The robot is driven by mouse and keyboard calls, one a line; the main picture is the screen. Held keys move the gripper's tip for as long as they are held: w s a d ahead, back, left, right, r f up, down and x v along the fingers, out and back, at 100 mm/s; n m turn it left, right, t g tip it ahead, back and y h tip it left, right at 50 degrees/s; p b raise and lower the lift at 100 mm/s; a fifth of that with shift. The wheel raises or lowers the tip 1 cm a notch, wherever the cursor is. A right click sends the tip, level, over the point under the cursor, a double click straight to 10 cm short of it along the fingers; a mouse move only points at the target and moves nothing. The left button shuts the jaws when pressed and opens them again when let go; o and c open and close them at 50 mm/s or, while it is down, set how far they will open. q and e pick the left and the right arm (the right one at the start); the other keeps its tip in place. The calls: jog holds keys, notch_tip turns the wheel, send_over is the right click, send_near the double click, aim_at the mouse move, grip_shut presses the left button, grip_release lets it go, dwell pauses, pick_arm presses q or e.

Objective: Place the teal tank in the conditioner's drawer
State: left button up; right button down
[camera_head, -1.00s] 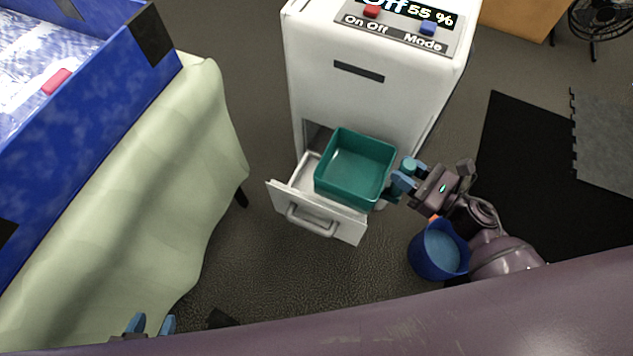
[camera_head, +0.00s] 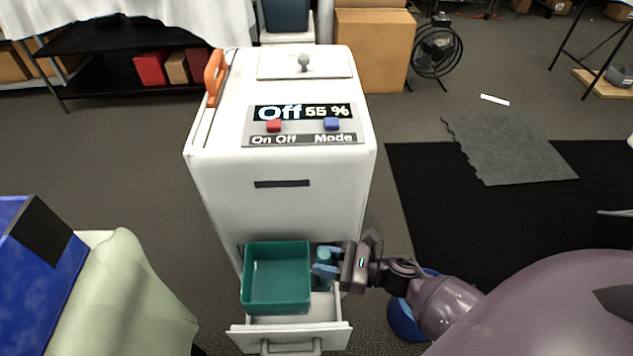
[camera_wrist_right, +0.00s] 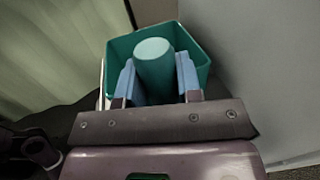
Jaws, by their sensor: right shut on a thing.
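The teal tank (camera_head: 277,282) is an open, empty-looking box, upright, at the open drawer (camera_head: 325,306) low on the front of the white conditioner (camera_head: 280,215). The tank covers the left and middle of the drawer; white drawer floor shows to its right and front. I cannot tell whether it rests on the drawer or hangs just above it. My right gripper (camera_head: 323,262) is shut on the teal cylindrical grip at the tank's right side. In the wrist view, the blue fingers (camera_wrist_right: 152,78) flank this cylinder, with the tank (camera_wrist_right: 190,48) beyond. My left gripper is out of view.
A blue bucket (camera_head: 403,322) stands right of the drawer, partly behind my right arm. A table with a pale green cloth (camera_head: 120,300) and a blue box (camera_head: 35,270) is at left. The conditioner's top has a panel reading "Off 55 %" (camera_head: 303,118). Dark floor between is clear.

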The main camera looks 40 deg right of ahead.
aim_at(324, 284)
notch_tip(324, 284, down, 11)
jog(key=b, duration=0.3)
jog(key=shift+s+b, duration=0.15)
jog(key=shift+b, duration=0.15)
jog(key=shift+f, duration=0.4)
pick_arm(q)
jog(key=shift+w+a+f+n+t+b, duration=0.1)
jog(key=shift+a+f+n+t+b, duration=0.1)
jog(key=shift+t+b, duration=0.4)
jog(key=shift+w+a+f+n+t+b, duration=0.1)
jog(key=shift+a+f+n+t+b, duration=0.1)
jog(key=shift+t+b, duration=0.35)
pick_arm(e)
notch_tip(324, 284, down, 4)
jog(key=shift+f, duration=0.1)
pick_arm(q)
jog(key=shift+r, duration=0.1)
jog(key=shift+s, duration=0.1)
pick_arm(e)
jog(key=c, duration=1.2)
grip_release()
jog(key=shift+f, duration=0.2)
jog(key=shift+c, duration=0.2)
jog(key=o, duration=0.5)
jog(key=shift+r, duration=0.1)
jog(key=shift+c, duration=0.2)
